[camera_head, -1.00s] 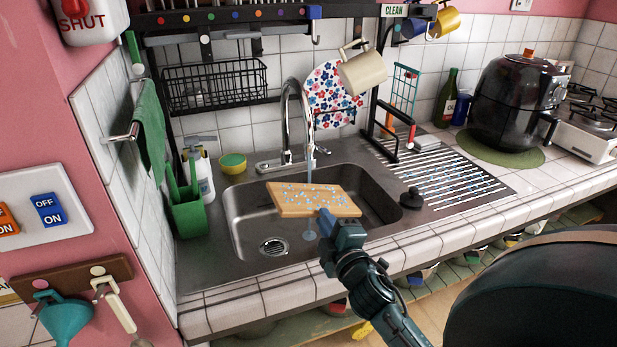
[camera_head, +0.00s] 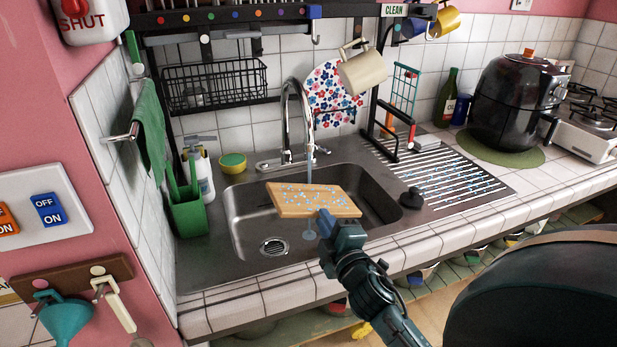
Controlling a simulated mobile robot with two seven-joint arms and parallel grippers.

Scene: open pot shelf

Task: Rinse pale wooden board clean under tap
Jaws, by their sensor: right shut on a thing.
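The pale wooden board (camera_head: 298,204) is held roughly flat over the sink basin (camera_head: 376,215). Pale and blue specks, perhaps drops or suds, dot its top. My right gripper (camera_head: 326,219) is shut on its near edge. The chrome tap (camera_head: 288,110) stands behind the board. A thin stream of water (camera_head: 309,170) falls from its spout onto the board, and some water shows below the board's near edge. My left gripper is not in view.
A black plug (camera_head: 411,197) sits on the sink's right rim, beside the ribbed drainboard (camera_head: 440,180). A green caddy (camera_head: 188,214) and a yellow-green tub (camera_head: 232,163) stand left. A cream mug (camera_head: 363,73) hangs above right of the tap.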

